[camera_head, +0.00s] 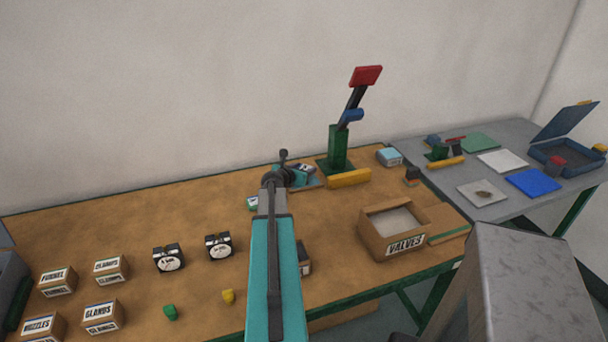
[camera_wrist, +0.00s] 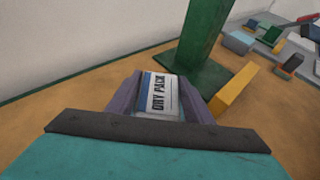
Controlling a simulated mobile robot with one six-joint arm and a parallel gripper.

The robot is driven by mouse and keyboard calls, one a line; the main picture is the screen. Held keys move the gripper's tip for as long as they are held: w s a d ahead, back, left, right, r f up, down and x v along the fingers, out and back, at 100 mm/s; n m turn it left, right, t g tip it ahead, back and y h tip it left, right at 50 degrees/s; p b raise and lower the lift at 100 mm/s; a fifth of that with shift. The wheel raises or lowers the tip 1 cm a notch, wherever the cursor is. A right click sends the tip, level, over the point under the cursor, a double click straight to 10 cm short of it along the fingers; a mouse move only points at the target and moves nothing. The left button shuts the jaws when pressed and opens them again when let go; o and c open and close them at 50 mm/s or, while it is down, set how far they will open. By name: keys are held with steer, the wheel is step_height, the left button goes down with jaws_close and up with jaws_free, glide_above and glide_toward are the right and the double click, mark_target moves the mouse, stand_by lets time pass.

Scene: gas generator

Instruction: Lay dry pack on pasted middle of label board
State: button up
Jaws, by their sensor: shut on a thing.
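My gripper (camera_wrist: 160,92) is shut on the dry pack (camera_wrist: 158,92), a small white packet with blue edging and black "DRY PACK" lettering. The purple-grey fingers lie along its two sides in the wrist view. In the head view my gripper (camera_head: 296,178) is over the back of the brown bench, left of the green press; my arm partly hides this spot. A pale square board (camera_head: 482,192) with a brown patch in its middle lies on the grey table at right. It may be the label board, but I see no lettering on it.
The green press (camera_head: 338,148) with a red-topped lever and a yellow bar (camera_head: 349,178) stand close to my gripper's right. A "VALVES" box (camera_head: 404,245) is at the bench's front right. A blue sheet (camera_head: 533,182) and open blue case (camera_head: 567,150) lie beyond the pale board.

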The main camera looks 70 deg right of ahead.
steer(key=shift+f, duration=1.2)
steer(key=shift+f, duration=0.2)
steer(key=o, duration=1)
steer(key=shift+o, duration=0.2)
steer(key=shift+r, duration=0.25)
steer(key=shift+b+v, duration=0.75)
steer(key=shift+v, duration=5.25)
